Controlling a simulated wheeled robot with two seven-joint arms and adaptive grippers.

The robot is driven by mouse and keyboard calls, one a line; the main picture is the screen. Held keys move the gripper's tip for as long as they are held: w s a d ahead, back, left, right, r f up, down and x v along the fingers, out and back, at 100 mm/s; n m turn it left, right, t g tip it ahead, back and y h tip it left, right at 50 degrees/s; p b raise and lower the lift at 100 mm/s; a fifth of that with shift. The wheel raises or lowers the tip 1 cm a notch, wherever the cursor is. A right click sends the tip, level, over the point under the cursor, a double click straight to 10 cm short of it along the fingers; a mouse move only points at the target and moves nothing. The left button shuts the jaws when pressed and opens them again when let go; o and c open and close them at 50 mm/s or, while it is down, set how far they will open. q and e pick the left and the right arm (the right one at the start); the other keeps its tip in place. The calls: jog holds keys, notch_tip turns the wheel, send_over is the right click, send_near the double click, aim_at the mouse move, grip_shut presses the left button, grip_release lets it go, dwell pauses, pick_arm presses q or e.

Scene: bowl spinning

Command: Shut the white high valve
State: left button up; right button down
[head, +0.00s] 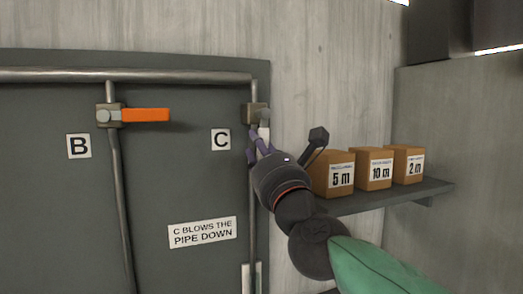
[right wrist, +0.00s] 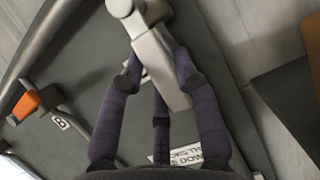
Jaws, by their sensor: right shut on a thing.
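The white valve's handle (head: 264,130) hangs from a brass-coloured valve body (head: 255,112) high on the pipe by label C. It points down, roughly along the pipe. My right gripper (head: 256,146) reaches up from the lower right and is shut on the white handle. In the right wrist view the purple fingers of my right gripper (right wrist: 163,85) sit on both sides of the pale handle (right wrist: 158,62), with a third finger behind it. The gripper hides part of the handle's lower end in the head view. My left gripper is not in view.
Valve B's orange handle (head: 146,115) points right, across its pipe. A sign (head: 203,232) reads "C blows the pipe down". A shelf (head: 392,197) with boxes marked 5 m (head: 334,175), 10 m (head: 374,169) and 2 m (head: 408,165) stands right of my forearm.

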jog(key=s+a+r+m+g+h+p, duration=0.1)
jog(key=a+r+m+h, duration=0.1)
jog(key=m, duration=0.8)
jog(key=s+a+r+m+g+h+p, duration=0.1)
jog(key=r+m+h, duration=0.4)
jog(key=m, duration=0.6)
jog(key=shift+a+g+h+p, duration=0.45)
jog(key=shift+a+g+h, duration=0.05)
jog(key=shift+a, duration=0.65)
jog(key=shift+r, duration=0.1)
jog(key=c, duration=0.9)
grip_release()
jog(key=s, duration=1.2)
